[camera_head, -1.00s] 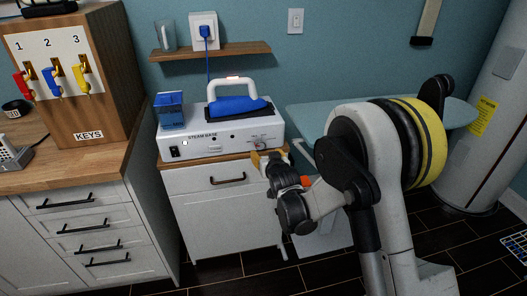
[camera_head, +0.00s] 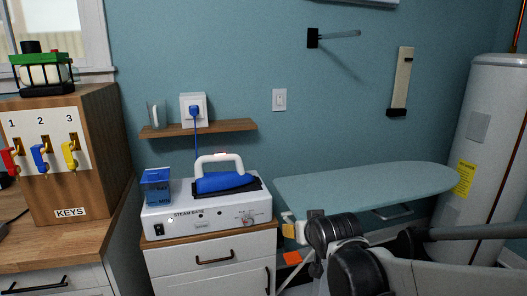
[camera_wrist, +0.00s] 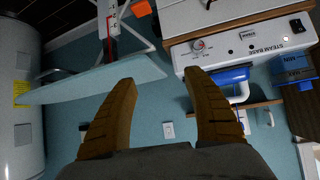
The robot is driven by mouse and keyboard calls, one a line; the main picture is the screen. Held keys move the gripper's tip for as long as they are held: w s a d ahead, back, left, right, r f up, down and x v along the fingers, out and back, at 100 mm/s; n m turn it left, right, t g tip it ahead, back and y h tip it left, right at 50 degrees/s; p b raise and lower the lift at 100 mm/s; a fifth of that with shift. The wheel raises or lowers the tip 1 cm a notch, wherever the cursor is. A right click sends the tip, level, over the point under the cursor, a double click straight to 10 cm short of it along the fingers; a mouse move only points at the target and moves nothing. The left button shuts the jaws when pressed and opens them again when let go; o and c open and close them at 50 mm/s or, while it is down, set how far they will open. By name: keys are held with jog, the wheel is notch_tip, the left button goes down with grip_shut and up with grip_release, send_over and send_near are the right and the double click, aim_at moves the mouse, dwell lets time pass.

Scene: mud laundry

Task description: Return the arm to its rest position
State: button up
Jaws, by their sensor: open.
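My gripper (camera_wrist: 159,78) is open and empty, its two brown fingers spread apart in the wrist view, which looks upside down. In the head view my gripper (camera_head: 288,226) shows small and partly hidden behind my arm, just right of the steam base. My arm crosses the lower right of the head view, in front of the ironing board (camera_head: 360,183). Nothing is held between the fingers.
The white steam base (camera_head: 207,215), with a blue iron (camera_head: 222,183) and blue tank (camera_head: 156,187), stands on a cabinet left of my gripper. The key box (camera_head: 100,150) is at left. The water heater (camera_head: 485,140) stands at right.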

jog(key=s+d+f+g, duration=0.1)
jog(key=s+d, duration=0.3)
jog(key=s, duration=0.9)
jog(key=s+d+f+m+g+h, duration=0.1)
jog(key=s+d, duration=0.3)
jog(key=s, duration=0.9)
jog(key=shift+d+g, duration=0.3)
jog(key=shift+g, duration=0.6)
jog(key=shift+w, duration=0.1)
